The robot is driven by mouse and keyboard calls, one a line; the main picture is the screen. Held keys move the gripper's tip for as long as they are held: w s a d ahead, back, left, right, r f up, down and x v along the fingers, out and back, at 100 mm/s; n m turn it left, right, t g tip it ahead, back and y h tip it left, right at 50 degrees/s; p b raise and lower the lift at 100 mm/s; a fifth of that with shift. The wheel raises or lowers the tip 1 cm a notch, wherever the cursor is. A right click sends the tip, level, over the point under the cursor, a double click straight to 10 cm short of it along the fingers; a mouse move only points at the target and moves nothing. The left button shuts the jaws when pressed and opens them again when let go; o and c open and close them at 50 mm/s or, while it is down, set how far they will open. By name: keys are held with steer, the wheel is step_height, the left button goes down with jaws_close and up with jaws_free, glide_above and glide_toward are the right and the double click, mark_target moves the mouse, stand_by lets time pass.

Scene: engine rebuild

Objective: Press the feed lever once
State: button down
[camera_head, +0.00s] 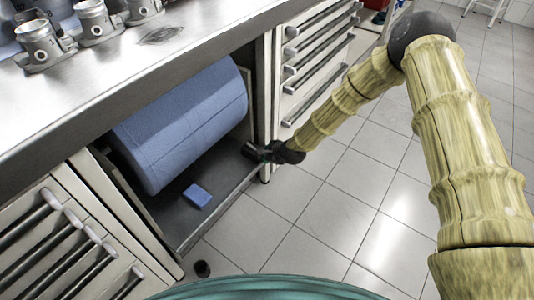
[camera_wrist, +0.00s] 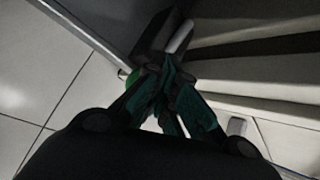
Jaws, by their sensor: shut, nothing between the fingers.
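The feed lever appears to be the dark block-like piece (camera_head: 250,149) at the right end of the open bay under the bench, beside the big blue roll (camera_head: 185,120). My gripper (camera_head: 267,153) is at this piece, coming in from the right. In the wrist view the dark piece (camera_wrist: 155,32) stands just beyond my gripper's fingertips (camera_wrist: 162,66). The fingers are together with nothing between them. The tips overlap the piece's lower end in the picture; I cannot tell whether they touch it. The lever's mount is hidden.
A small blue block (camera_head: 197,195) lies on the bay's dark floor. Drawers with bar handles (camera_head: 320,60) stand right of the bay, more at lower left. Metal parts (camera_head: 95,20) sit on the steel bench top (camera_head: 150,65). The tiled floor (camera_head: 330,220) is mostly clear.

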steer(key=shift+r, duration=0.15)
steer(key=shift+r+p, duration=1.4)
steer(key=shift+r, duration=0.4)
steer(key=shift+r, duration=0.1)
step_height(320, 180, up, 5)
steer(key=p, duration=0.3)
stand_by(0.6)
